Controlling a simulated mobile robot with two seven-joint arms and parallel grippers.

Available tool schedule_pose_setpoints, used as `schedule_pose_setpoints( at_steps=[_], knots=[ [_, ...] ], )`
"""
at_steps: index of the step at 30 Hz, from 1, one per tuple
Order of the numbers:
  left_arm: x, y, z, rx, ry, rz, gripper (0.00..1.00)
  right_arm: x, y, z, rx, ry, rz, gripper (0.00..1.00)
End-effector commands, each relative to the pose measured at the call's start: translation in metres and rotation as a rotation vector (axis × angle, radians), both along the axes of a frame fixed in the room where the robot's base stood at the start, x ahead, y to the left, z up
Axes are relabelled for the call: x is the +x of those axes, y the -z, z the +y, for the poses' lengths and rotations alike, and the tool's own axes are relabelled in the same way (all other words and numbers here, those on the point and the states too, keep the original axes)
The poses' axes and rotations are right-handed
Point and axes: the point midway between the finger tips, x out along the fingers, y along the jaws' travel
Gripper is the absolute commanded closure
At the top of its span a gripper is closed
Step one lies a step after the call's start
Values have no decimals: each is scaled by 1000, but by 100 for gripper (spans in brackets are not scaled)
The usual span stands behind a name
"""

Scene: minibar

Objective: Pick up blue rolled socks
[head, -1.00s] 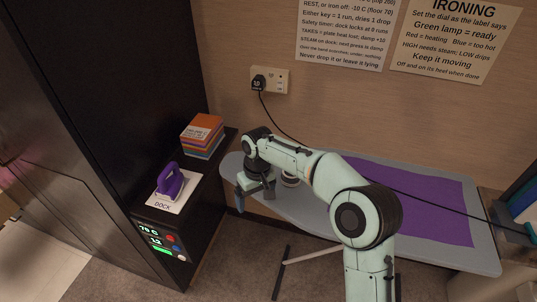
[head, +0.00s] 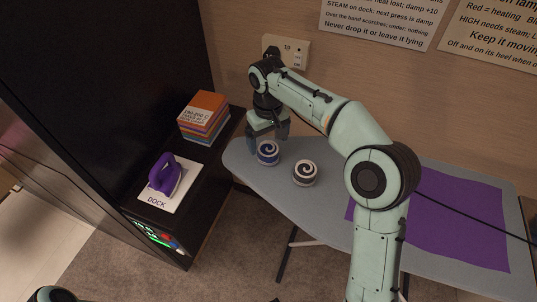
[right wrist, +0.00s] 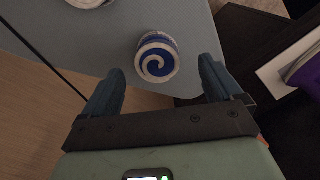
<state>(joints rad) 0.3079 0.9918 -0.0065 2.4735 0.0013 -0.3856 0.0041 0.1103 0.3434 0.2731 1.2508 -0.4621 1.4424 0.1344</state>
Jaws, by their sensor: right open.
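The blue rolled socks (head: 268,153), a small roll with a blue and white spiral end, sit on the narrow left end of the ironing board. They also show in the right wrist view (right wrist: 157,58), ahead of and between the open fingers. My right gripper (head: 267,139) is open and empty, just behind and above the blue roll; in the right wrist view its fingers (right wrist: 161,86) are apart and not touching it. A second roll with a dark brown and white spiral (head: 304,173) sits to the right of the blue one. My left gripper is not seen.
The grey ironing board (head: 285,208) carries a purple cloth (head: 458,222) on its right part. A purple iron (head: 165,175) stands on a dock at left, with a stack of folded cloths (head: 204,117) behind it.

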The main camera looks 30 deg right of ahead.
Motion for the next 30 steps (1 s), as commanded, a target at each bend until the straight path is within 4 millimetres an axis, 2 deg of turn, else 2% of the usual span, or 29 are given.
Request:
schedule_pose_setpoints(
  at_steps=[1, 8, 18, 26, 28, 30],
  knots=[
    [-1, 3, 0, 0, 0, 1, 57, 0, 10, 0, 0, 0, 2, 7],
    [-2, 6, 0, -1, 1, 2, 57, 0, 26, -1, 0, 0, 0, 7],
    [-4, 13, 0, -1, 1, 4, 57, 0, 71, -5, 1, 0, 1, 7],
    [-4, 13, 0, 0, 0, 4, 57, 0, 73, -5, 1, 0, -1, 7],
    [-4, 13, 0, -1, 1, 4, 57, 0, 73, -5, 1, 0, -1, 24],
    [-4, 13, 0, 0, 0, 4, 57, 0, 73, -5, 1, 0, -1, 46]
  ],
)
